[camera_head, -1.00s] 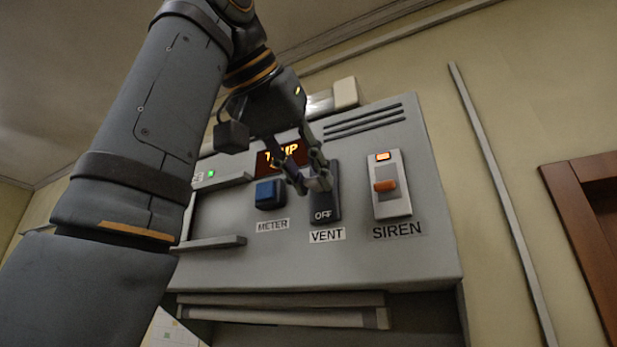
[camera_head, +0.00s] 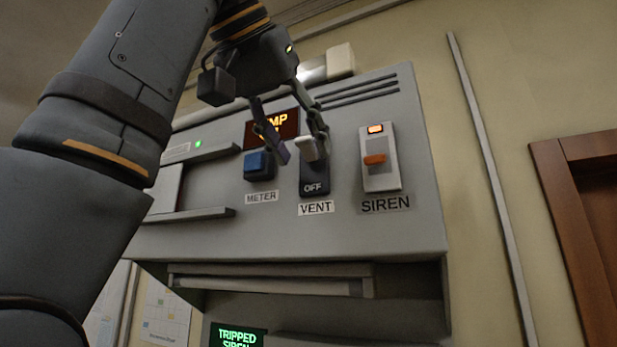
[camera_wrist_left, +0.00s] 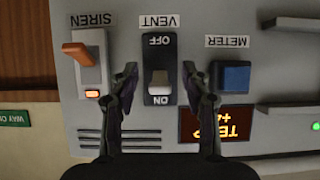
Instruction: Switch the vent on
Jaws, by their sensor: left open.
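The vent switch is a dark upright plate (camera_head: 314,184) with a pale toggle (camera_head: 309,150), above the VENT label (camera_head: 316,208). OFF is printed at its lower end. In the left wrist view, which shows the panel upside down, the toggle (camera_wrist_left: 160,82) sits at the ON end, away from OFF. My left gripper (camera_head: 302,148) is open at the switch. In the left wrist view its fingers (camera_wrist_left: 160,70) stand apart on either side of the plate, with nothing gripped. Whether a finger touches the toggle cannot be told. My right gripper is not in view.
A blue METER button (camera_head: 259,165) is left of the vent switch, close to one finger. The SIREN switch (camera_head: 380,158), with an orange lever and lit lamp, is to the right. An orange-lettered display (camera_head: 284,124) is partly hidden behind my fingers. A green-lettered display (camera_head: 238,336) reads TRIPPED SIREN.

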